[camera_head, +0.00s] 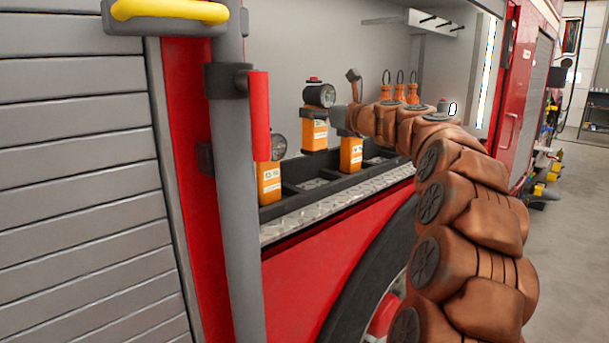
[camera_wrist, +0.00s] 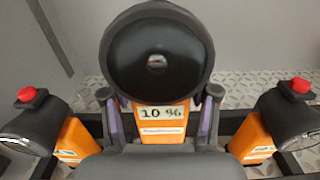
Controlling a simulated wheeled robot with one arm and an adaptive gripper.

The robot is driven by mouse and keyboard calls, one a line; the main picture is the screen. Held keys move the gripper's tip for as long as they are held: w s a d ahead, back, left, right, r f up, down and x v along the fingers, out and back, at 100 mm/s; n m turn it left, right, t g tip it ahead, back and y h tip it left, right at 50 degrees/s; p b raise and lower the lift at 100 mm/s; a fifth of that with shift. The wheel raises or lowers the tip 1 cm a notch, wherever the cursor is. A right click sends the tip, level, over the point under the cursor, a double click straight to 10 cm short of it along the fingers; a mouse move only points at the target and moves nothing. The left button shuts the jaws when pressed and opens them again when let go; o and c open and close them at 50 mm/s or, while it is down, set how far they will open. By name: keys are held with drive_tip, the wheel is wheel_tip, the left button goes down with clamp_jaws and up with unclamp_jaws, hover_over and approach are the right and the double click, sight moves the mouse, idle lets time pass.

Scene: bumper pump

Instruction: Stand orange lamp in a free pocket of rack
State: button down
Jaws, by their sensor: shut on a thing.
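An orange lamp (camera_head: 315,136) with a dark round head and a red top button is upright between two other lamps and sits higher than them. In the wrist view, its black disc and the orange body (camera_wrist: 160,127) with a "10 96" label face me. My gripper (camera_wrist: 160,98) is shut on this body, one finger on each side. The lamp's foot is hidden in the wrist view. The dark rack (camera_head: 291,194) lies below, on the compartment floor. In the head view the lamp appears above the rack; the exact gap is unclear.
One orange lamp (camera_head: 269,187) stands in the rack to the left, partly behind the grey pole (camera_head: 233,190). Another (camera_head: 350,158) stands to the right, close to my arm. Several orange items with hooks (camera_head: 399,92) are farther back. A compartment wall (camera_head: 285,45) rises behind.

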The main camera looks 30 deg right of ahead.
sight(321, 150)
drive_tip(key=shift+f, duration=4.8)
drive_tip(key=shift+f, duration=0.1)
drive_tip(key=shift+c, duration=1.4)
unclamp_jaws()
drive_tip(key=shift+s, duration=0.1)
drive_tip(key=b+v, duration=0.2)
drive_tip(key=v, duration=1)
drive_tip(key=shift+b, duration=0.35)
